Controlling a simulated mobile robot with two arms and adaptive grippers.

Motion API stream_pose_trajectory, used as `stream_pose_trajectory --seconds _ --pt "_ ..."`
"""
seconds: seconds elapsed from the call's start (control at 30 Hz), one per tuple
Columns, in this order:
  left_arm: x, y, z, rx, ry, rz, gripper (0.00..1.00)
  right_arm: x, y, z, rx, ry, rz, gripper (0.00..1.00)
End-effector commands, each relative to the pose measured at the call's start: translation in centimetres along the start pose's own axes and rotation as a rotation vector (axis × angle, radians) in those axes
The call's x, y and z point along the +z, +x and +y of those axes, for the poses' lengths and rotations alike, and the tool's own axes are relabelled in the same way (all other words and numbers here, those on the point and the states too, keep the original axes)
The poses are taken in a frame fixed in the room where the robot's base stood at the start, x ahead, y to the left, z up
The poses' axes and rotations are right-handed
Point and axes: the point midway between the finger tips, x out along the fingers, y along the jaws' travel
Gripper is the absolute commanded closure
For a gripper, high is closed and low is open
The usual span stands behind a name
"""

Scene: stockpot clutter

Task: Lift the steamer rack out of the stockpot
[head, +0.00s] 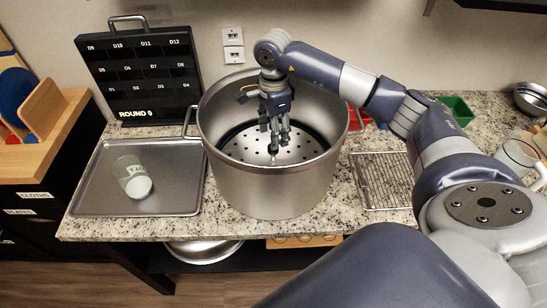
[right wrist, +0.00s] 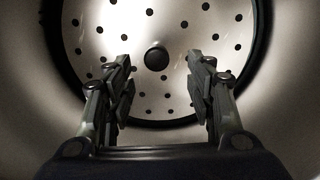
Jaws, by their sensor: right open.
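The stockpot (head: 268,187) is a large steel pot standing on the granite counter. The steamer rack (head: 245,149) is a round perforated plate lying inside the pot. In the right wrist view the rack (right wrist: 160,95) has a dark rim and a dark central knob (right wrist: 156,58). My right gripper (head: 280,150) reaches down into the pot above the rack. In the wrist view its two fingers (right wrist: 165,70) are open on either side of the knob's line, with nothing held. Whether the fingertips touch the rack cannot be told. My left gripper is not in view.
A metal tray (head: 96,190) with a white-bottomed jar (head: 136,184) lies left of the pot. A wire rack (head: 372,187) lies to the right. A green bin (head: 457,109) and steel bowl (head: 532,97) stand further right. A black board (head: 143,75) stands behind the tray.

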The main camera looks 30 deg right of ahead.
Motion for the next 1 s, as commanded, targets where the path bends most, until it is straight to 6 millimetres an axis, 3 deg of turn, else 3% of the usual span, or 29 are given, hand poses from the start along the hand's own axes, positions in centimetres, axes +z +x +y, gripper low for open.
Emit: stream_pose_trajectory --seconds 0.23,0.53,0.8,0.87,1.0 --pt "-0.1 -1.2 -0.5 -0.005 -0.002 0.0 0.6 0.1 1.6 0.2 0.002 -0.002 -0.001 0.5" --pt "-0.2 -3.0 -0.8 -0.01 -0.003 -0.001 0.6 0.3 5.6 0.5 0.001 0.0 -0.001 0.5" --pt "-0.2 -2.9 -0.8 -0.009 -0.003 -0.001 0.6 0.3 6.1 0.4 -0.003 -0.001 -0.001 0.5" --pt "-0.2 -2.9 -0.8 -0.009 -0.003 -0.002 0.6 0.3 6.1 0.4 -0.003 -0.001 -0.001 0.59" --pt "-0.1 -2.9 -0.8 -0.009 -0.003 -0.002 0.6 0.3 6.0 0.4 -0.002 -0.001 0.0 0.91"
